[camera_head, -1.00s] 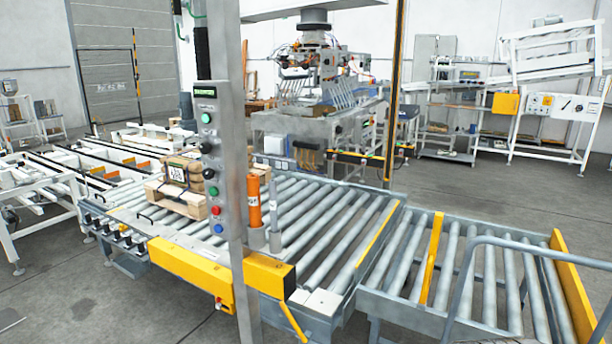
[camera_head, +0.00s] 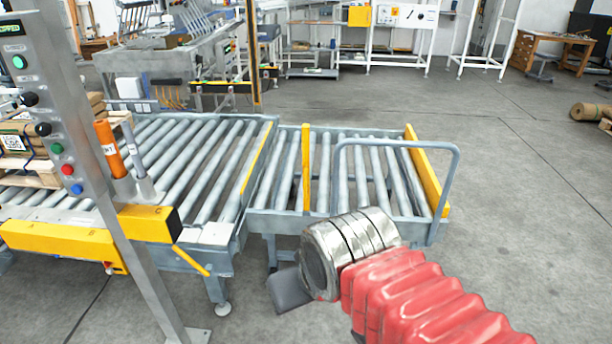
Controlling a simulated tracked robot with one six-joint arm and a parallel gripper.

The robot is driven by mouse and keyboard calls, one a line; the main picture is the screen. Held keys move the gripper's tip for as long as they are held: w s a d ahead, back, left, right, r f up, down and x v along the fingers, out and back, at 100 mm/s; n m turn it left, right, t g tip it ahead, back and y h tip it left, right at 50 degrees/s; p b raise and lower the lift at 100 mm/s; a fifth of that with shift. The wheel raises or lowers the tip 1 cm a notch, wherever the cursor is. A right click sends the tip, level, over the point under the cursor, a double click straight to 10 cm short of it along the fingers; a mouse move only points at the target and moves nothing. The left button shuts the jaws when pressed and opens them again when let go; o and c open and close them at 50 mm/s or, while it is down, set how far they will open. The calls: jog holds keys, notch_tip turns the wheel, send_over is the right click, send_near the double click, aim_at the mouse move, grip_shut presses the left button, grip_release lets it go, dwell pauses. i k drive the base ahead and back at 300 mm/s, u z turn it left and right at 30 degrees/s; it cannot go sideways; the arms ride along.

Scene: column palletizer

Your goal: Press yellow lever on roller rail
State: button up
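A short yellow lever (camera_head: 192,262) slants down to the right from the front edge of the roller rail (camera_head: 212,236), beside the yellow box with a C on it. My arm, red and ribbed with a silver end, reaches in from the lower right. A dark grey flat piece at its tip, seemingly my gripper (camera_head: 290,290), is right of the lever and apart from it in the picture. Its fingers cannot be made out, so I cannot tell open from shut.
A control post (camera_head: 80,150) with coloured buttons stands left of the lever. A short roller section (camera_head: 345,175) with yellow bars and a grey tubular guard (camera_head: 455,190) lies behind my arm. An orange cylinder (camera_head: 109,148) stands by the post.

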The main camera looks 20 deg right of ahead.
aim_at(176, 249)
jog(key=u, duration=1.45)
jog(key=i, duration=0.95)
jog(key=u, duration=0.85)
